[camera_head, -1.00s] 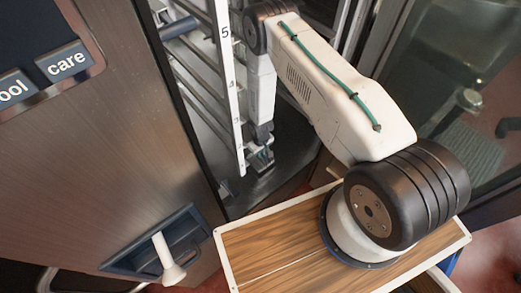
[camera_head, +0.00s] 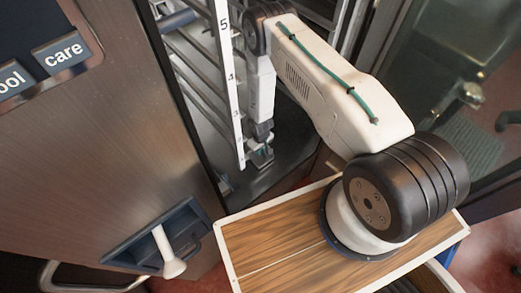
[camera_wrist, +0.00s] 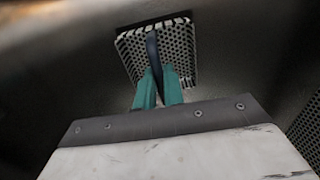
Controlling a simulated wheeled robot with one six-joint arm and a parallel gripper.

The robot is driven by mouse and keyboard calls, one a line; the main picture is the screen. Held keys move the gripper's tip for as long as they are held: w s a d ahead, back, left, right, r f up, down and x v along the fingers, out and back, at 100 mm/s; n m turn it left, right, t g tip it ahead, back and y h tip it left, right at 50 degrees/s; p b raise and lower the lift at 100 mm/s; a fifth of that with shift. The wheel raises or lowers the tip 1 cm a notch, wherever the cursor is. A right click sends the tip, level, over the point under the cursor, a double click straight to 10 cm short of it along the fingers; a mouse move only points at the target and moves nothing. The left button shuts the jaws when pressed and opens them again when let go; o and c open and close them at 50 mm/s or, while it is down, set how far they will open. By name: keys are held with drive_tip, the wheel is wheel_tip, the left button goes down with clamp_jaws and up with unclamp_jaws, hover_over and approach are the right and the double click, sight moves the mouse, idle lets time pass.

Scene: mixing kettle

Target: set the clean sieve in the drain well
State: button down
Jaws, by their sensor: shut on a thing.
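My gripper (camera_head: 261,157) is low inside the open chamber, close to its dark floor. In the wrist view its teal fingers (camera_wrist: 158,88) are shut on the dark upright handle of the sieve (camera_wrist: 131,48), a pale, square, perforated plate. The sieve lies just beyond the fingertips against a dark surface. The fingers and handle cover its middle. I cannot tell whether it touches the floor or sits in the drain well, whose edge I cannot make out. The sieve is not distinct in the head view.
A rack with a white numbered upright (camera_head: 229,80) stands close left of my gripper. The open steel door (camera_head: 95,140) with a white-handled latch (camera_head: 165,252) is at the left. A glass door (camera_head: 465,110) stands at the right. Another perforated surface (camera_wrist: 308,132) shows at the wrist view's right edge.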

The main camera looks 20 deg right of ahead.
sight(261, 157)
drive_tip(key=shift+f, duration=0.1)
drive_tip(key=shift+f, duration=1.6)
drive_tip(key=shift+f, duration=0.2)
drive_tip(key=c, duration=0.9)
unclamp_jaws()
drive_tip(key=shift+c, duration=0.2)
drive_tip(key=shift+r, duration=3.5)
